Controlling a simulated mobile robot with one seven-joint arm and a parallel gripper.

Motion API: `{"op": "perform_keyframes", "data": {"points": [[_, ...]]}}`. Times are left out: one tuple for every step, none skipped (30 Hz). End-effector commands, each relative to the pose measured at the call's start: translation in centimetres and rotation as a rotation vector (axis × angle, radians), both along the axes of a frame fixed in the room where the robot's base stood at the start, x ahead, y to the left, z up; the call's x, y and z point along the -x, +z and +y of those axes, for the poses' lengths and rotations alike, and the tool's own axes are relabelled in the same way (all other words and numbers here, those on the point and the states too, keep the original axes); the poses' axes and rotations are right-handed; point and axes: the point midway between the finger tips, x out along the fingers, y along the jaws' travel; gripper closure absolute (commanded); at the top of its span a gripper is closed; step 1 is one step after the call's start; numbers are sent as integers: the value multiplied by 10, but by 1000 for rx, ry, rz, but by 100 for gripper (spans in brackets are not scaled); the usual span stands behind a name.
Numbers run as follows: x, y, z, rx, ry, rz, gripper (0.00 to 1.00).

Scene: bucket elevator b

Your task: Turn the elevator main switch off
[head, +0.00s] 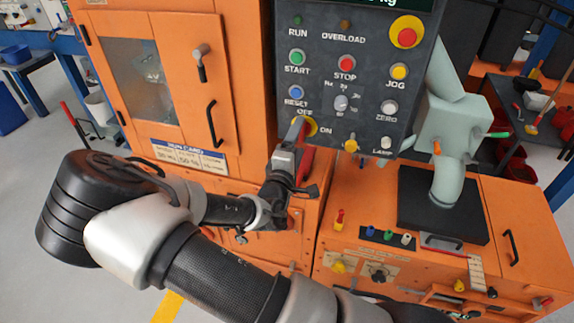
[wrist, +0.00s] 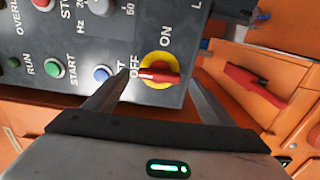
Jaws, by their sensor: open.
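The elevator main switch is a red handle on a yellow round plate. In the wrist view the handle (wrist: 158,76) lies across the yellow plate (wrist: 158,60), its left end near the OFF lettering; ON is printed above the plate. In the head view the yellow plate (head: 312,127) is partly hidden behind my gripper (head: 297,135). My gripper is open in front of the switch. In the wrist view its fingers (wrist: 157,82) stand either side of the red handle, with a gap visible at the right. Whether the left finger touches it I cannot tell.
The grey control panel (head: 325,85) carries nearby buttons: blue RESET (head: 295,91), green START (head: 296,57), red STOP (head: 347,63) and a dial (head: 341,103). A red lever-like part (wrist: 258,88) is right of my gripper. Orange cabinets (head: 240,90) stand left and below.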

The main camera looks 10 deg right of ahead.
Motion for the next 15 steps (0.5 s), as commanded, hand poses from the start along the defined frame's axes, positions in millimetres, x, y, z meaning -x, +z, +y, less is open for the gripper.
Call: {"op": "perform_keyframes", "data": {"points": [[10, -1, 6, 0, 3, 2, 23], [16, -1, 10, -1, 5, 2, 23], [25, 0, 13, 0, 4, 1, 23], [32, 0, 17, 0, 6, 1, 23], [39, 0, 20, 0, 5, 1, 23], [48, -1, 25, -2, 6, 1, 23], [55, 0, 28, -2, 6, 1, 23], [62, 0, 30, 0, 5, 1, 23], [71, 0, 35, 0, 6, 2, 23], [77, -1, 38, -1, 6, 2, 23], [84, 0, 40, 0, 5, 1, 23], [92, 0, 45, -1, 6, 1, 23], [98, 0, 47, 0, 5, 1, 23], [103, 0, 50, 0, 5, 1, 23], [110, 0, 52, 0, 5, 1, 23]]}}
